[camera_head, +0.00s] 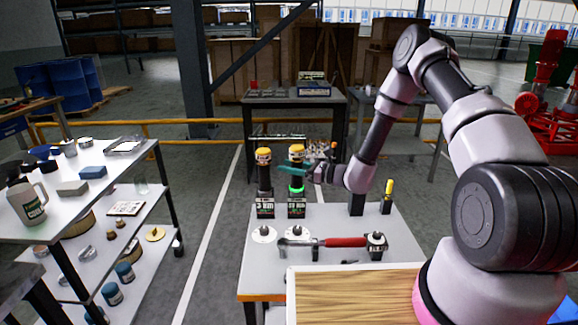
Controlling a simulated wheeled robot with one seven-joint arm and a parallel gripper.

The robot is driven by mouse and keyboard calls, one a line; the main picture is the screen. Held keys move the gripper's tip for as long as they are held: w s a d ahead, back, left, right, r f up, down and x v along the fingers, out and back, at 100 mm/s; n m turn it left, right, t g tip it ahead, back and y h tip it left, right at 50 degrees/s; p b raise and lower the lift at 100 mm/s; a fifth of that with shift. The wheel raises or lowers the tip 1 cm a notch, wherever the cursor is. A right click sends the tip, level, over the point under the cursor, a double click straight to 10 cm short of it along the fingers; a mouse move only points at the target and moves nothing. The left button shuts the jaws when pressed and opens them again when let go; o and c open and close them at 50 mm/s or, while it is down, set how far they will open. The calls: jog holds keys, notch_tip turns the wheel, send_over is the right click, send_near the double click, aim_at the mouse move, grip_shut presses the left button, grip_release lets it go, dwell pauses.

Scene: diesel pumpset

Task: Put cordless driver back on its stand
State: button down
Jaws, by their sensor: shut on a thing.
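Two upright black cordless drivers with yellow tops are at the far side of the work table. The left driver (264,156) stands in a black holder (265,208) labelled "3 Nm". My gripper (291,170), with teal fingers, reaches in from the right and is shut on the right driver (296,153), below its yellow top. That driver is upright in line with the right labelled stand (296,208). A bright green ring (296,189) shows between driver and stand. I cannot tell whether the driver is fully seated. My fingers partly hide its body.
A red-handled wrench (340,242) lies across the table (400,240) in front of the stands. A yellow-handled tool (388,194) stands upright at the right. A wooden board (350,295) is at the near edge. A loaded shelf cart (95,185) stands left, across a floor gap.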

jog(key=shift+f, duration=0.35)
jog(key=shift+c, duration=1.3)
grip_release()
jog(key=shift+f, duration=0.1)
jog(key=v, duration=1)
jog(key=shift+s+d, duration=0.15)
jog(key=shift+d, duration=0.25)
